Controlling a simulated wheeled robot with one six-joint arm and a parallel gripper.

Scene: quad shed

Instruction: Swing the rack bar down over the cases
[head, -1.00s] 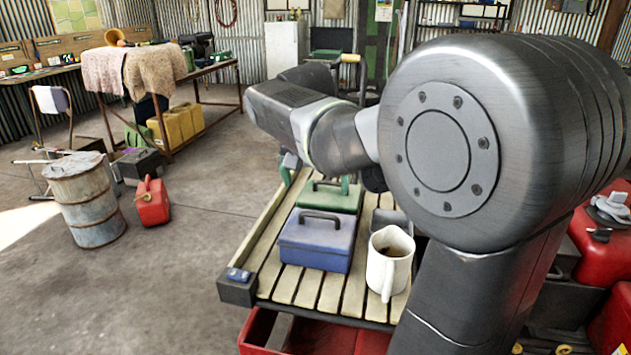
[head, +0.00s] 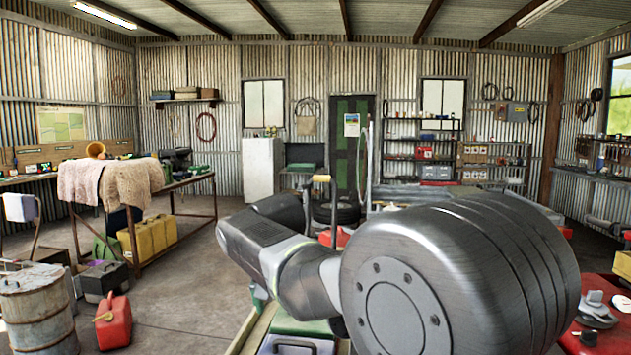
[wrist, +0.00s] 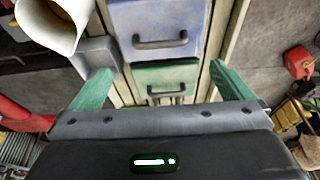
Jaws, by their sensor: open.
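A blue case (wrist: 175,18) and a green case (wrist: 165,75) lie in line on a slatted wooden rack (wrist: 236,30). At the bottom of the head view the green case (head: 302,326) and blue case (head: 287,346) show only in part. What looks like the rack bar, with a yellow grip (head: 322,178), stands upright beyond my arm; its lower part is hidden. My gripper (wrist: 159,72) is open and empty above the rack, its green fingers apart over the green case. In the head view my arm hides most of the gripper.
A draped table (head: 115,185), a rusty drum (head: 37,310) and a red fuel can (head: 113,322) are at left. Red equipment (head: 605,320) is at right. Open floor lies left of the rack.

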